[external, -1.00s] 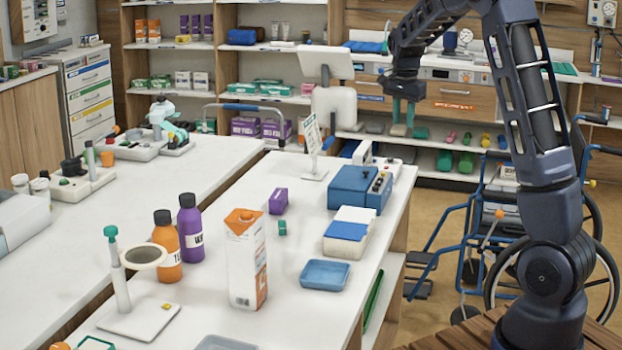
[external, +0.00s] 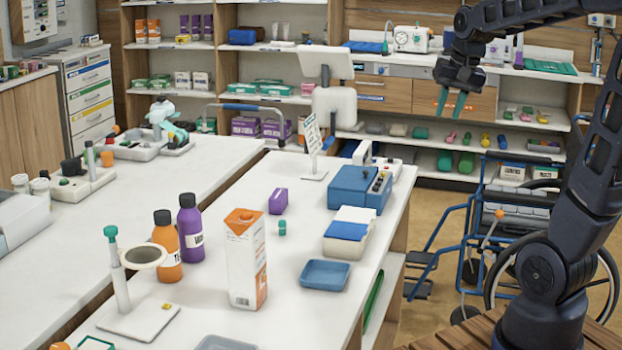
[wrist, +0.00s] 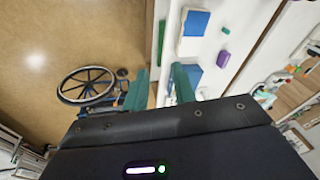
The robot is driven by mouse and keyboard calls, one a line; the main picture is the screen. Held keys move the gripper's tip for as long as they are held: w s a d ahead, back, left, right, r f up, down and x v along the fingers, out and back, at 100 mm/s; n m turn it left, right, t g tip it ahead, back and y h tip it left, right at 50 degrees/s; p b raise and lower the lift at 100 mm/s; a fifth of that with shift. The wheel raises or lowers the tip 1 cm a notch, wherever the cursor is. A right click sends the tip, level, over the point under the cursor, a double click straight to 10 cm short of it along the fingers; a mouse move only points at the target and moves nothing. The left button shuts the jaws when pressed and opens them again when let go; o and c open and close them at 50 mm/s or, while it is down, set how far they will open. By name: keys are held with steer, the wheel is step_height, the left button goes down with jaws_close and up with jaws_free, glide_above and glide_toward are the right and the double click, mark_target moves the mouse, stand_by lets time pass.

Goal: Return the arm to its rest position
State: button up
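My gripper (external: 452,103) hangs in the air at the upper right of the external view, in front of the back shelves and to the right of the white counter. Its two green fingers point down with a gap between them, and nothing shows between them. In the wrist view the green fingers (wrist: 161,89) stand apart, also with nothing between them. My arm rises from its base at the lower right and bends over at the top edge of the external view.
The white counter (external: 205,310) carries a carton (external: 246,262), two bottles, a blue tray (external: 325,274) and a blue device (external: 352,189). A blue-framed wheelchair (external: 455,235) stands near my base. Back shelves (external: 405,140) hold several small items. Floor shows between counter and wheelchair.

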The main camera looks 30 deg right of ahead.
steer(key=s+a+f+n, duration=0.1)
steer(key=s+n, duration=0.1)
steer(key=s, duration=0.6)
steer(key=s+a+f+n+t+h, duration=0.1)
steer(key=s+a+n, duration=0.1)
steer(key=s, duration=0.6)
steer(key=shift+s+a+f+n+t, duration=0.25)
steer(key=shift+a+f+n+t, duration=0.1)
steer(key=shift+n, duration=0.35)
steer(key=shift+w, duration=0.1)
